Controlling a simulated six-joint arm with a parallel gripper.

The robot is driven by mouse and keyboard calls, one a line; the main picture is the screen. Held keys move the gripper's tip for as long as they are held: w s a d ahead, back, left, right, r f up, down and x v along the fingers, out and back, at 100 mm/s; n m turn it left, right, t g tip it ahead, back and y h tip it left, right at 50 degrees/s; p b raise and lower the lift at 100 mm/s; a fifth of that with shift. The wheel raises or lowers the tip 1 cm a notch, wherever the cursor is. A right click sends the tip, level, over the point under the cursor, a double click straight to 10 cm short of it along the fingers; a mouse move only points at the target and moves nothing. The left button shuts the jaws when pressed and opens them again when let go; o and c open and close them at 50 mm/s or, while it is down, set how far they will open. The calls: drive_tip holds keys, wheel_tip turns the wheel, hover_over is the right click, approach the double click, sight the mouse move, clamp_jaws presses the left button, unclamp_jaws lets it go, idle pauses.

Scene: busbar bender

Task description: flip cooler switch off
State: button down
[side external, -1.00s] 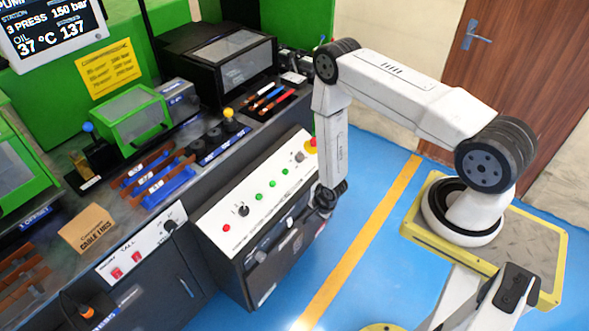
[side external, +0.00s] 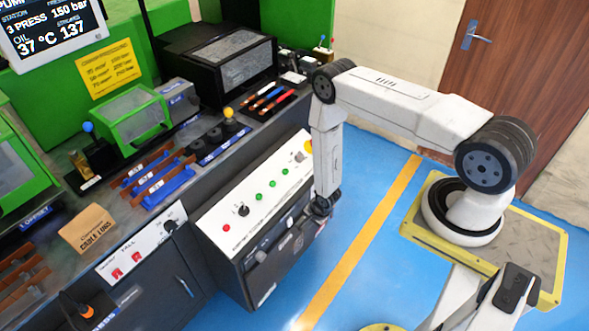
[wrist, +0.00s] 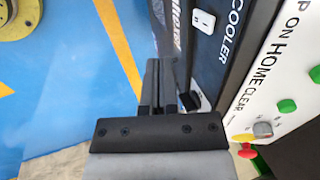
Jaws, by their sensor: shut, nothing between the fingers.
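The cooler switch (wrist: 203,22) is a small white switch on a black panel, beside the white COOLER label (wrist: 235,35), at the top of the wrist view. My gripper (wrist: 158,68) is shut and empty, with its fingers pointing up the wrist picture. The fingertips are below and left of the switch in that view, apart from it in the picture. In the side view my gripper (side external: 319,208) hangs low at the right end of the console's dark front. I cannot make out the switch or its position there.
The sloped white control panel (side external: 255,190) carries green buttons, a red one and a black selector. In the wrist view, a grey knob (wrist: 263,130) and green buttons (wrist: 287,105) lie right of my gripper. Blue floor (side external: 365,215) is open right of the console.

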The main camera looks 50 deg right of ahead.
sight(291, 225)
drive_tip(key=w+f, duration=0.5)
drive_tip(key=f, duration=0.1)
drive_tip(key=shift+w, duration=0.3)
idle(0.4)
idle(0.4)
drive_tip(key=shift+w+f+t, duration=0.1)
drive_tip(key=shift+w+t, duration=0.2)
drive_tip(key=shift+t, duration=0.2)
drive_tip(key=shift+r, duration=0.2)
drive_tip(key=shift+w+r, duration=0.1)
drive_tip(key=shift+r, duration=0.55)
